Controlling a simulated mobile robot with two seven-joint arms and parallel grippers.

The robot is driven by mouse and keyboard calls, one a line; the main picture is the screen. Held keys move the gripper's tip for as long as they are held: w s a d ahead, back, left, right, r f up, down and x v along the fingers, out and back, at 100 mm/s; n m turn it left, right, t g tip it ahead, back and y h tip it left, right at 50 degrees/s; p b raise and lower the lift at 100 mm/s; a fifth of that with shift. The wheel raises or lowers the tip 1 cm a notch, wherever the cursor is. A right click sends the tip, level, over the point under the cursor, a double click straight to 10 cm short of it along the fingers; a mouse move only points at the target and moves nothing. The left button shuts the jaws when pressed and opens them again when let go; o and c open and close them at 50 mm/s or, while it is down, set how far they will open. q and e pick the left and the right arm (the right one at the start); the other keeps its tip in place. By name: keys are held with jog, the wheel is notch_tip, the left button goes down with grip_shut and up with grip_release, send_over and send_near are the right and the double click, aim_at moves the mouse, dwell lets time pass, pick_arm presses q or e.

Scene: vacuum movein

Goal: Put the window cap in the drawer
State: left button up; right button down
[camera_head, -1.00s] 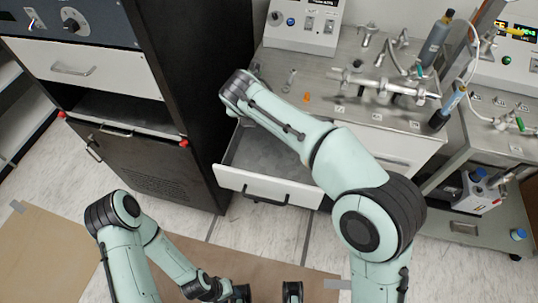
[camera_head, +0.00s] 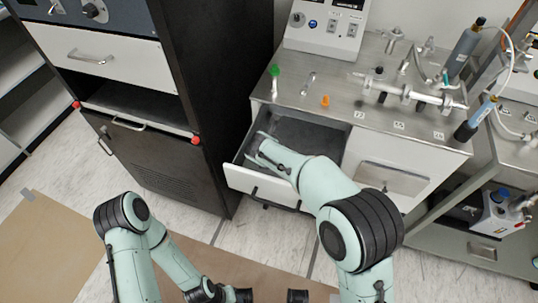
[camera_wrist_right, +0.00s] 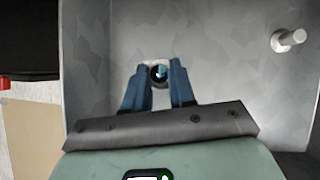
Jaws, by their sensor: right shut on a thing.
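The open drawer (camera_head: 265,186) pulls out from the metal cabinet, left of a closed drawer. My right arm reaches down into it; the right gripper's fingertips are hidden in the head view. In the right wrist view, the right gripper (camera_wrist_right: 158,80) is shut on a small round part with a pale rim and dark centre, which I take for the window cap (camera_wrist_right: 159,66). It is over the drawer's grey floor (camera_wrist_right: 205,60); I cannot tell whether it touches. My left gripper (camera_head: 270,297) is low at the bottom edge, fingers apart.
On the counter stand a green-topped item (camera_head: 275,80), an orange piece (camera_head: 325,102) and metal pipework (camera_head: 415,95). A tall black cabinet (camera_head: 225,90) stands close left of the drawer. A silver pin-like part (camera_wrist_right: 290,40) shows at right in the wrist view.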

jog(key=shift+f, duration=0.25)
jog(key=c, duration=0.9)
grip_release()
jog(key=shift+c, duration=0.2)
jog(key=shift+s+r, duration=0.2)
jog(key=shift+r, duration=0.25)
jog(key=p+v, duration=0.1)
jog(key=v, duration=1)
jog(key=shift+r+p, duration=0.1)
jog(key=shift+p, duration=0.2)
